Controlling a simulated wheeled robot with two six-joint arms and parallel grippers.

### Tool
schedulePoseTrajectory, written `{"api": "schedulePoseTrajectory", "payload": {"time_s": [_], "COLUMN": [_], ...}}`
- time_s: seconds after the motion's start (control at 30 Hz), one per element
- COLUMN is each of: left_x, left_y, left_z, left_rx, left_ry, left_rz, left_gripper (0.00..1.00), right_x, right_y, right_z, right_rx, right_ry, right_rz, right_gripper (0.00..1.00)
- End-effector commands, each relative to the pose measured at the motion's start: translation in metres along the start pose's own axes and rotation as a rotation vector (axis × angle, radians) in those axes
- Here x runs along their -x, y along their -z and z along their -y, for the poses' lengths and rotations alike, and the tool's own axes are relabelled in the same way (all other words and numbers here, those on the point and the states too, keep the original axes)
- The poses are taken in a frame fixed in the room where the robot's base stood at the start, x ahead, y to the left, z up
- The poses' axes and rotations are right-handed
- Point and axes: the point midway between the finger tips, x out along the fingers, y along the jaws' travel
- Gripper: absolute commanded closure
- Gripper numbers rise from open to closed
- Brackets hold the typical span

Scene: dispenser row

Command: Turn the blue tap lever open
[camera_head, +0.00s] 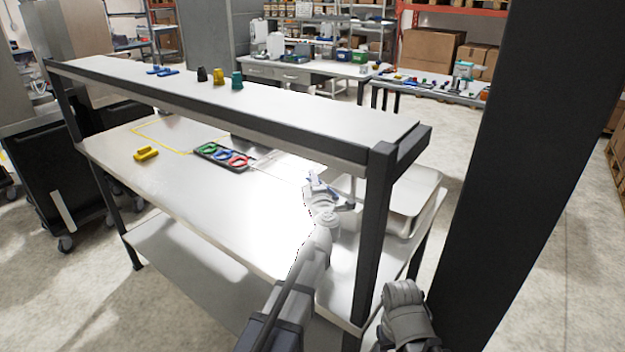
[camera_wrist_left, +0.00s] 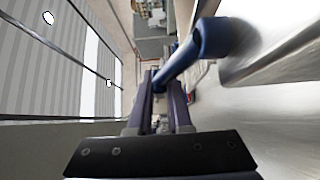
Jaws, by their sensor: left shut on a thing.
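The blue tap lever (camera_wrist_left: 192,58) runs diagonally in the left wrist view, from a thick round end at upper right down to my left gripper (camera_wrist_left: 159,92). Its lower end lies between the two fingers, which are shut on it. In the head view, the lever (camera_head: 313,178) is a small blue shape at my left gripper (camera_head: 323,191), by the right end of the workbench. The tap's body is mostly hidden there. My right gripper is not in view.
A metal basin (camera_head: 425,195) is right of my left gripper. A shelf (camera_head: 330,115) with cups spans above the bench; its dark post (camera_head: 372,240) stands close to my left arm. A tray (camera_head: 198,150) of coloured rings and a yellow object (camera_head: 146,154) lie on the left.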

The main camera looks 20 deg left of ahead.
Motion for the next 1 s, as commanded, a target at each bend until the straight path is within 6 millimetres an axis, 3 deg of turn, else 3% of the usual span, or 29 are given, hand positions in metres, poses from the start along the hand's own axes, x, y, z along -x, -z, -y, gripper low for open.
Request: {"api": "schedulePoseTrajectory", "payload": {"time_s": [0.53, 0.97, 1.0], "left_x": [-0.018, -0.018, -0.018], "left_y": [-0.023, -0.026, -0.026], "left_z": [0.0, 0.0, 0.0], "left_rx": [0.0, 0.0, 0.0], "left_ry": [0.001, 0.002, 0.002], "left_rz": [0.352, 0.389, 0.389], "left_gripper": [1.0, 1.0, 0.8], "right_x": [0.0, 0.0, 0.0], "right_y": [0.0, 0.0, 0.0], "right_z": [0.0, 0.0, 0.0], "right_rx": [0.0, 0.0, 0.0], "right_ry": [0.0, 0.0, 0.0], "right_rz": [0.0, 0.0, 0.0], "right_gripper": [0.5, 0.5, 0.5]}}
